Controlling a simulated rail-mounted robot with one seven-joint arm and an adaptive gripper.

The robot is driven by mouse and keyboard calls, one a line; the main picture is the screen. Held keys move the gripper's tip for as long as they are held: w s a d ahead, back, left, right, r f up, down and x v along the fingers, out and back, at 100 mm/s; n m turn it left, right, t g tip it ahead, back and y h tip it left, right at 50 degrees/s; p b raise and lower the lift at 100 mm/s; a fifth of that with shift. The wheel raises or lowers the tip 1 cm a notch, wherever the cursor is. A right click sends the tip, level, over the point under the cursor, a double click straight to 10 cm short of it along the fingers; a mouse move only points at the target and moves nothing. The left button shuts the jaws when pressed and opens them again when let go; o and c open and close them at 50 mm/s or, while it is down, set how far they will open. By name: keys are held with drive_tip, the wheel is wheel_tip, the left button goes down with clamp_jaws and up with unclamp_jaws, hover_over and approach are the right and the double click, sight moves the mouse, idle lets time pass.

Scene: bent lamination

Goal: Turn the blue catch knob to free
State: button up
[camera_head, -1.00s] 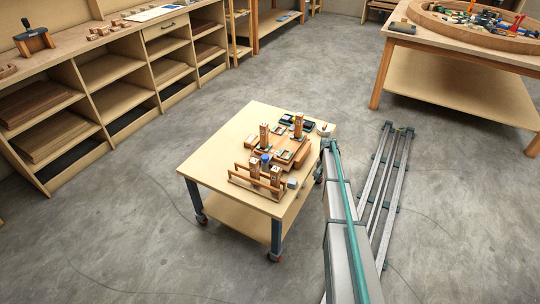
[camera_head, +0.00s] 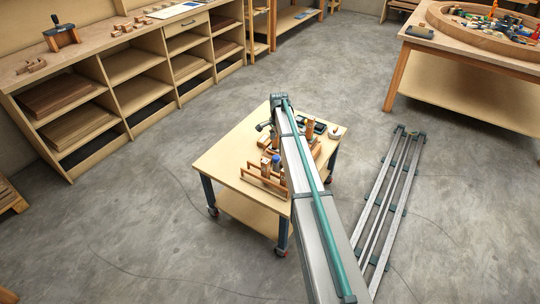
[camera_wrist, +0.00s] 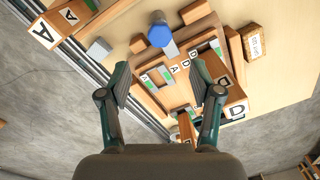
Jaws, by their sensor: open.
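The blue catch knob (camera_wrist: 160,34) stands at the top middle of the wrist view, beside the wooden jig (camera_wrist: 182,75) and a grey metal piece. In the head view the blue knob (camera_head: 276,160) shows just left of my arm. My gripper (camera_wrist: 161,82) is open and empty. Its two dark fingers are spread over the jig, with the knob ahead of them and apart from them. Wooden blocks marked A (camera_wrist: 43,33) and D (camera_wrist: 235,108) stand on either side. In the head view my arm hides much of the jig.
The jig is on a small wheeled wooden table (camera_head: 222,160). A wooden rack (camera_head: 262,181) stands at its near side. A block with a printed label (camera_wrist: 254,42) lies at right in the wrist view. Floor rails (camera_head: 385,205) lie to the right; shelves (camera_head: 130,65) line the left.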

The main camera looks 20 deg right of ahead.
sight(277, 157)
drive_tip(key=f, duration=0.3)
drive_tip(key=f+p, duration=0.1)
drive_tip(key=f, duration=0.3)
drive_tip(key=f+p, duration=0.1)
drive_tip(key=f, duration=0.2)
drive_tip(key=shift+w+d+f, duration=0.1)
drive_tip(key=shift+w+f, duration=0.1)
drive_tip(key=shift+w, duration=0.05)
drive_tip(key=c, duration=1.1)
drive_tip(key=shift+c, duration=0.2)
